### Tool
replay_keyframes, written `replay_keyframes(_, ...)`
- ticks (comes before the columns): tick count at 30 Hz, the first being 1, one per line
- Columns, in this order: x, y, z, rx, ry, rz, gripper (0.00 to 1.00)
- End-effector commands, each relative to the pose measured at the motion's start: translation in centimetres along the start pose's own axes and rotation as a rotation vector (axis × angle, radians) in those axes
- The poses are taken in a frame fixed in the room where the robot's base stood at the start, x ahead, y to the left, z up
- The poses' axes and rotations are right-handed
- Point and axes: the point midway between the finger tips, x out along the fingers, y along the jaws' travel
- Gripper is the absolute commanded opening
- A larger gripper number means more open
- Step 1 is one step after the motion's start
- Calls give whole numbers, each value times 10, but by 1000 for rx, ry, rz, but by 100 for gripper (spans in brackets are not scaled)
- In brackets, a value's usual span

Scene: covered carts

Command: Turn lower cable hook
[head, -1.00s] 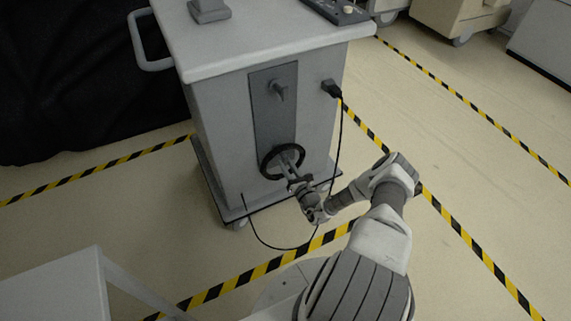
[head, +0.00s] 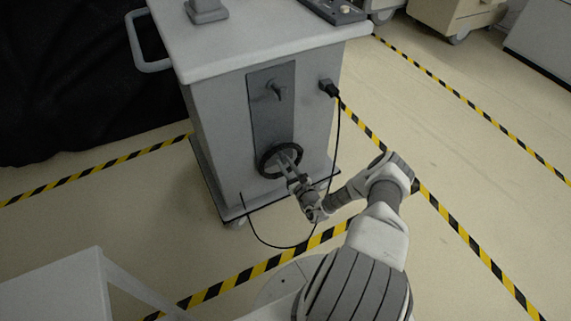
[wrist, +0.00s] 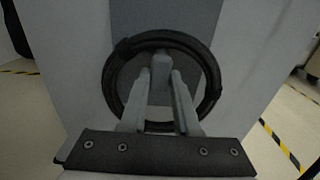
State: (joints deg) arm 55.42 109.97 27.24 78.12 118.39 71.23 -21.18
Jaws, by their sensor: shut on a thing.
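The cart's dark plate (head: 271,110) carries an upper hook (head: 275,91) and a lower hook near its bottom end. A coiled black cable ring (head: 264,164) hangs around the lower hook. In the wrist view the grey lower hook (wrist: 161,66) stands inside the black cable ring (wrist: 112,82). My gripper (wrist: 160,88) reaches through the ring with its two fingers on either side of the hook, shut on it. In the head view my gripper (head: 287,160) is at the ring, and the lower hook is mostly hidden behind it.
A black plug (head: 328,88) sits in the cart's front, and its cable hangs down to the right of my gripper and loops near the floor. A white surface (head: 60,285) is at lower left. Open floor lies to the right.

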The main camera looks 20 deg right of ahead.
Motion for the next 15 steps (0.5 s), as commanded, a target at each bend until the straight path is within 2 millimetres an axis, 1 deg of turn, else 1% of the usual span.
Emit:
replay_keyframes(1, 1, -2, 2, -4, -4, -2, 32)
replay_keyframes(3, 1, -2, 1, -3, -4, -2, 44)
replay_keyframes(6, 0, -1, 1, -2, -3, -1, 60)
replay_keyframes(15, -1, 0, 0, 0, -1, -1, 60)
